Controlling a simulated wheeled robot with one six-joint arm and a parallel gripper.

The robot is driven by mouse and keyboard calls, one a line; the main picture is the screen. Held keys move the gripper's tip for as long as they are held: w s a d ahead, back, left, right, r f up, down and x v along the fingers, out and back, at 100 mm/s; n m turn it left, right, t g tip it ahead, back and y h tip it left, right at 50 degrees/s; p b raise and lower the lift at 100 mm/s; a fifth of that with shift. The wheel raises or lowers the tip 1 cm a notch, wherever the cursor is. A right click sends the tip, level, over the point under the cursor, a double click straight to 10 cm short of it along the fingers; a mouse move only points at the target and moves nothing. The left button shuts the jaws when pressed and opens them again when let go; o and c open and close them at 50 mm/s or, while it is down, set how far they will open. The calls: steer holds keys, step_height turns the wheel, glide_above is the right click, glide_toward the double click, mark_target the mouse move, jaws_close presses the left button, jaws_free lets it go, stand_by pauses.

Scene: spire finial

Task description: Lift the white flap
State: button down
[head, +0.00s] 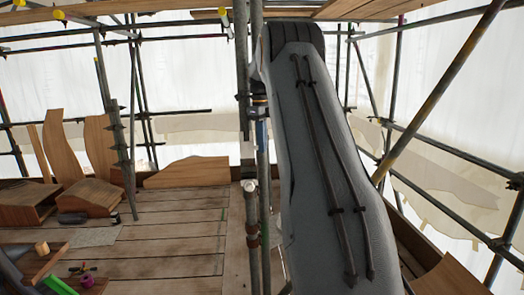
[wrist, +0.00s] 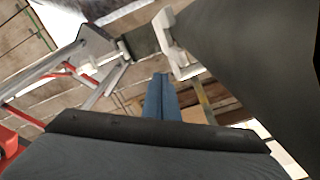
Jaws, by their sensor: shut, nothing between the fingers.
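My gripper (wrist: 161,80) shows in the wrist view as two blue fingers pressed together, pointing up the picture from a dark body. Nothing is held between them. A white, angular piece (wrist: 172,46) lies just beyond and right of the fingertips, apart from them in the picture. I cannot tell whether it is the white flap. In the head view, pale sheeting (head: 185,75) hangs behind the scaffold, with loose, ragged pieces (head: 448,185) at the right. A large grey padded part of my arm fills the middle right and hides what is behind it.
Scaffold poles (head: 242,75) stand close left of my arm, and a diagonal pole (head: 440,90) crosses at right. Cut boards (head: 187,173) and wooden blocks (head: 90,196) stand at left. The plank deck (head: 170,245) is mostly clear. A thick dark pole (wrist: 250,50) is close at right in the wrist view.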

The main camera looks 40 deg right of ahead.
steer(key=shift+s+d+f, duration=0.1)
steer(key=shift+d+f, duration=0.15)
steer(key=shift+f, duration=0.55)
steer(key=shift+d+r+p, duration=0.1)
steer(key=shift+r+p, duration=0.55)
steer(key=shift+r, duration=0.2)
